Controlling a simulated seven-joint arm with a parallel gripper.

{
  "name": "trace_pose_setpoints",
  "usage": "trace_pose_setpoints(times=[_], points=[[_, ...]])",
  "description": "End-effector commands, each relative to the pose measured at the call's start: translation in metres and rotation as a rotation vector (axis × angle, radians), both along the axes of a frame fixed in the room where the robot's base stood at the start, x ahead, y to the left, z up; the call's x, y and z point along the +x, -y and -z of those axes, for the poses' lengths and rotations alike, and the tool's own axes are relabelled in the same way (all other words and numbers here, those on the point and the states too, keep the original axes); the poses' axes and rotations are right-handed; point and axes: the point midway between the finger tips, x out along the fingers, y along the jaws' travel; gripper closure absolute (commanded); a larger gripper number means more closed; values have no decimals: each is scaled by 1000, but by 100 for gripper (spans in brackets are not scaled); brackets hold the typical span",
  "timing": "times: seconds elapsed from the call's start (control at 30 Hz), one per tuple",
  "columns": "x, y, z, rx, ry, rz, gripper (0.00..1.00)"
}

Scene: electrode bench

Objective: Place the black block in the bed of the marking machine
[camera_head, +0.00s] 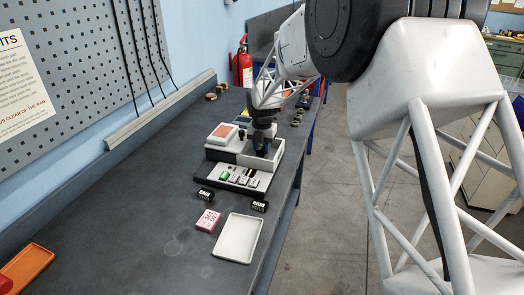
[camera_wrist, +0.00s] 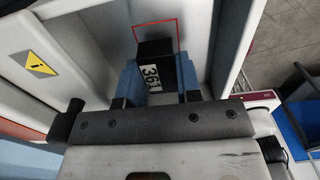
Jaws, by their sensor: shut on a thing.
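The marking machine (camera_head: 232,176) is a white and dark unit on the bench, with a green button on its front panel. My gripper (camera_head: 262,148) reaches down into its open bed. In the wrist view, my gripper (camera_wrist: 160,78) has its blue fingers shut on a black block (camera_wrist: 154,48) with a white label reading 361. The block overlaps a red outline (camera_wrist: 155,22) marked on the pale bed floor, whose far part shows beyond it. I cannot tell whether the block touches the floor. In the head view, the held block is mostly hidden by my gripper.
Two other black labelled blocks (camera_head: 205,194) (camera_head: 259,206) lie in front of the machine. A pink block (camera_head: 208,220) and an empty white tray (camera_head: 236,240) are nearer. An orange tray (camera_head: 28,264) is at lower left. The bed walls stand close around my fingers.

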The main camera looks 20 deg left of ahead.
Motion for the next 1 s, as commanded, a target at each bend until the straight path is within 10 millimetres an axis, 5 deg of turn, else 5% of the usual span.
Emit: trace_pose_setpoints(times=[0.63,0.67,0.7,0.83,1.0], points=[[0,0,17,1,2,0,100],[0,0,17,1,2,0,67],[0,0,17,1,2,0,61],[0,0,17,1,2,0,43],[0,0,17,1,2,0,43]])
